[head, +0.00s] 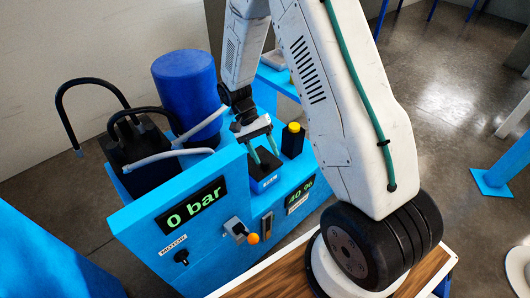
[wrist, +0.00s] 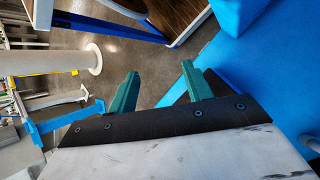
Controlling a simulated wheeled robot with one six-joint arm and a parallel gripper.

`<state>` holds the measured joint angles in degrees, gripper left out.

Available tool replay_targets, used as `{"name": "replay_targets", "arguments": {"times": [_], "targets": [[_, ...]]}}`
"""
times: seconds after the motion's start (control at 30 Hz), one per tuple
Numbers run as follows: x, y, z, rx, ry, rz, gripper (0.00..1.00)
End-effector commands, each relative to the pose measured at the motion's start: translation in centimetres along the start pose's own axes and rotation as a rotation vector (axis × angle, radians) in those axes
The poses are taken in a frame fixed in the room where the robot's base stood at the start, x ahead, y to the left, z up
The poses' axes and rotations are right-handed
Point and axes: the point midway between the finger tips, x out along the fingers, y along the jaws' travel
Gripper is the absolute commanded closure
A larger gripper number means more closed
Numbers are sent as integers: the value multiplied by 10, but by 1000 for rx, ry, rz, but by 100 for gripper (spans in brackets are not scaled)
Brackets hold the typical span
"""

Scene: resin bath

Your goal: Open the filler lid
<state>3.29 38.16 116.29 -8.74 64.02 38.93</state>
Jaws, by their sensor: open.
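The filler lid appears to be the black square piece (head: 264,169) on top of the blue machine (head: 150,222), behind a small label. It looks flat and closed, though the gripper partly covers it. My gripper (head: 264,154) is just above it, with two teal fingers spread apart and pointing down. Whether a fingertip touches the lid cannot be told. In the wrist view the fingers of my gripper (wrist: 162,84) are apart with nothing between them. A dark patch shows behind the right finger there; I cannot tell if it is the lid.
A black bottle with a yellow cap (head: 293,138) stands right of the lid. A blue drum (head: 185,90), pale hoses and a black unit (head: 140,150) stand to the left. The front panel has a "0 bar" display (head: 190,206), a "40 %" display (head: 300,192) and an orange-knobbed lever (head: 241,231).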

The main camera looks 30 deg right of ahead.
Motion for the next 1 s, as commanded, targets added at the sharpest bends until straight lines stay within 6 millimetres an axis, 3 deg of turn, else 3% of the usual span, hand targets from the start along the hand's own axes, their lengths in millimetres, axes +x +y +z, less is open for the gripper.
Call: {"name": "replay_targets", "arguments": {"times": [0.77, 0.83, 1.0], "targets": [[4, 3, 7, -64, -10, 3, 50], [13, 8, 20, -138, -44, 12, 50], [-13, 30, 55, -259, -21, -26, 50]]}}
